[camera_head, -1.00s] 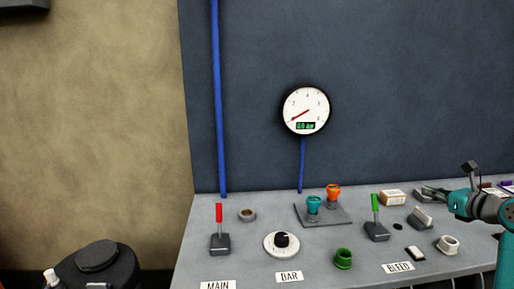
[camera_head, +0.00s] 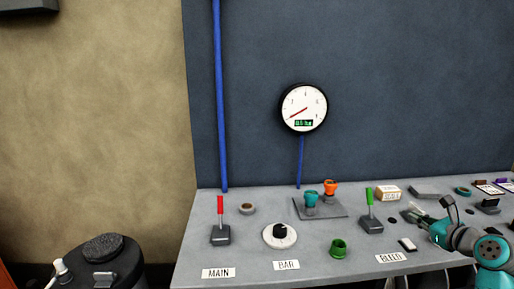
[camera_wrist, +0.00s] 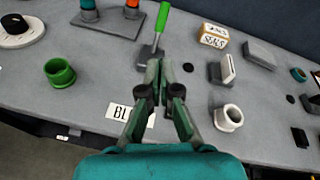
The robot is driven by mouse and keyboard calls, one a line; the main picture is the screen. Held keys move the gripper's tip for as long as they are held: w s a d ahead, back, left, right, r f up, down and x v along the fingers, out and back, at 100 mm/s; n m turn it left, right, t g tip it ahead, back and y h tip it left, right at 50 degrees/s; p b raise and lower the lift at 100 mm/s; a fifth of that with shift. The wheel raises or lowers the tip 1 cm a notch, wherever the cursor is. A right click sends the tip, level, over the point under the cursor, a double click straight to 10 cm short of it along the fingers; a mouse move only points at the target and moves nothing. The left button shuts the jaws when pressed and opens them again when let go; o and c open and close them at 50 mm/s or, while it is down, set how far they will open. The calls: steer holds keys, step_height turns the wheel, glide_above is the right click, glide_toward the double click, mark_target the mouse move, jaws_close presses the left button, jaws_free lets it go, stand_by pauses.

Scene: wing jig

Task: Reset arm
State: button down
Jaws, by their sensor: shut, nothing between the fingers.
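My gripper (camera_head: 413,212) is at the right of the grey bench in the head view, above its surface. In the wrist view my gripper (camera_wrist: 160,68) is shut and empty. Its fingertips lie in line with the base of the green-handled lever (camera_wrist: 155,35); I cannot tell the height gap. The same lever (camera_head: 370,212) stands left of my gripper in the head view. The BLEED label (camera_wrist: 128,116) is partly hidden by my fingers in the wrist view. A white ring (camera_wrist: 228,117) lies right of my fingers there.
The bench also bears a red lever (camera_head: 220,222), a BAR dial (camera_head: 280,235), a green cup (camera_head: 339,248), and teal (camera_head: 312,199) and orange (camera_head: 330,188) fittings. A SEALS box (camera_head: 388,193) is behind. A round gauge (camera_head: 303,108) hangs on the wall.

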steer(key=s+a+f+n+h, duration=0.1)
steer(key=s+a+f, duration=0.15)
steer(key=f, duration=0.35)
steer(key=s+a+f+n, duration=0.1)
steer(key=a+f, duration=0.3)
steer(key=f, duration=0.2)
steer(key=s+a+f+n+h, duration=0.1)
steer(key=s+a+f+n, duration=0.4)
steer(key=s+a+f, duration=0.35)
steer(key=s+a+f+n+h, duration=0.1)
steer(key=s+a+f+n, duration=0.4)
steer(key=s+f, duration=0.55)
steer(key=s+a+r+n, duration=0.1)
steer(key=s+a+n, duration=0.3)
steer(key=s, duration=0.5)
steer(key=s+a+r+n, duration=0.1)
steer(key=s+a+n, duration=0.2)
steer(key=s, duration=0.6)
steer(key=s+a+r+n, duration=0.2)
steer(key=s+r+n, duration=0.3)
steer(key=s, duration=0.3)
steer(key=s+a+r+n+y, duration=0.1)
steer(key=s+a+r+n, duration=0.1)
steer(key=s+r+n, duration=0.3)
steer(key=shift+s+n, duration=1.1)
steer(key=shift+s, duration=0.75)
steer(key=shift+a, duration=0.1)
